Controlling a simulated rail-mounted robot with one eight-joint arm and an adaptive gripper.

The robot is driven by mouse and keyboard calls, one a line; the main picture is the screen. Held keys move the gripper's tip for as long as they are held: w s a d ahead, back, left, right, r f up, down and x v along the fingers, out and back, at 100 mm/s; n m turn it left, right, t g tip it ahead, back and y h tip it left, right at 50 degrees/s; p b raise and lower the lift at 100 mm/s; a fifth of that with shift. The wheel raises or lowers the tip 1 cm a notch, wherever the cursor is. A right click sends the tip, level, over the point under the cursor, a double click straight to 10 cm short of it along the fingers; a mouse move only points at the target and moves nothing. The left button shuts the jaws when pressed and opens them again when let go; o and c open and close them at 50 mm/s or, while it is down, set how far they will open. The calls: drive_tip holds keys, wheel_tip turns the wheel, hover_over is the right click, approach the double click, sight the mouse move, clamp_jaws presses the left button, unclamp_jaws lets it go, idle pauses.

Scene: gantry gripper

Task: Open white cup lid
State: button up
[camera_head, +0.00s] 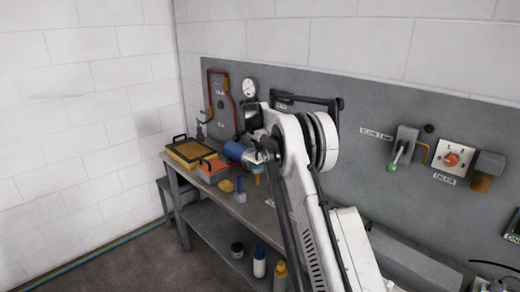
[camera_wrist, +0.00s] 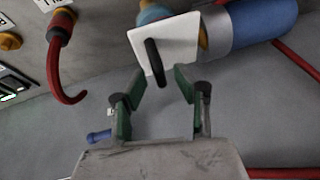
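In the wrist view a white square plate (camera_wrist: 180,38) with a black curved handle (camera_wrist: 155,62) is just ahead of my gripper (camera_wrist: 160,76). It may be the white cup lid; I cannot see a cup beneath it. My green-padded fingers are apart, one on each side of the handle's lower end, with gaps visible on both sides. I cannot tell how far the fingertips are from the plate. In the head view my gripper (camera_head: 262,156) is low over the workbench, and my arm hides much around it.
A blue cylinder (camera_wrist: 265,20) lies right beside the plate. A red hooked pipe (camera_wrist: 66,62) is at the left of the wrist view. On the bench (camera_head: 262,212) stand a yellow tray (camera_head: 188,151) and an orange box (camera_head: 211,171). Bottles (camera_head: 259,262) stand on the lower shelf.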

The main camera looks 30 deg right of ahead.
clamp_jaws()
